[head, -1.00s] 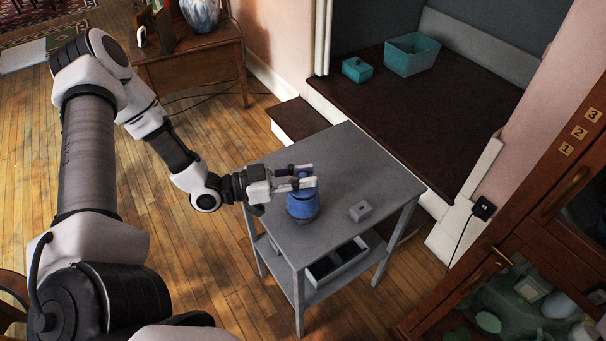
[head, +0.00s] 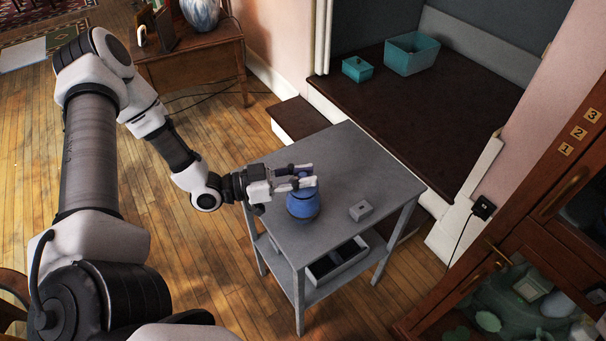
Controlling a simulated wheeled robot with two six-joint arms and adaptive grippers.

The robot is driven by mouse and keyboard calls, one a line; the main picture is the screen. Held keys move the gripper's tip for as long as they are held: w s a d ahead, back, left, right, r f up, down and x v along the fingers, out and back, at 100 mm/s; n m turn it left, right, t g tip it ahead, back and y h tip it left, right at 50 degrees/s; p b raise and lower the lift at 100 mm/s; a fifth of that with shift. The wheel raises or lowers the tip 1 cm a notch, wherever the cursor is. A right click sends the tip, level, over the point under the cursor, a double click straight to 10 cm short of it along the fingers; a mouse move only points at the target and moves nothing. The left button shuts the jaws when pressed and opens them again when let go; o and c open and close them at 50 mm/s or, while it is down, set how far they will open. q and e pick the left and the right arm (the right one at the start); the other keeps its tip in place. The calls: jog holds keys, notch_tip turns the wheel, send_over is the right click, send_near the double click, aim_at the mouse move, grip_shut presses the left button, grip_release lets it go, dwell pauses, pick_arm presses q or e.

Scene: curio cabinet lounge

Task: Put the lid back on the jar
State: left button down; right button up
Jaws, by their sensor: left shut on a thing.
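A round blue jar (head: 302,205) stands upright on the grey side table (head: 345,165). My left gripper (head: 304,178) reaches in from the left at the top of the jar. Its two pale fingers are shut on the blue lid, of which only a little shows between them. The fingers hide the jar's mouth, so I cannot tell whether the lid touches the rim all round. My right gripper is not in view.
A small grey box (head: 361,210) sits on the table to the right of the jar. A grey tray (head: 338,262) is on the shelf below. A teal bin (head: 412,55) and a teal lidded box (head: 357,69) stand on the dark platform. A wooden cabinet (head: 530,230) is at right.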

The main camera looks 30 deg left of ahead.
aim_at(303, 174)
pick_arm(q)
jog(key=shift+f+b, duration=0.7)
jog(key=shift+f, duration=0.15)
jog(key=shift+r, duration=0.1)
jog(key=c, duration=0.9)
grip_release()
jog(key=shift+r, duration=0.1)
notch_tip(303, 174, up, 10)
jog(key=shift+f, duration=0.1)
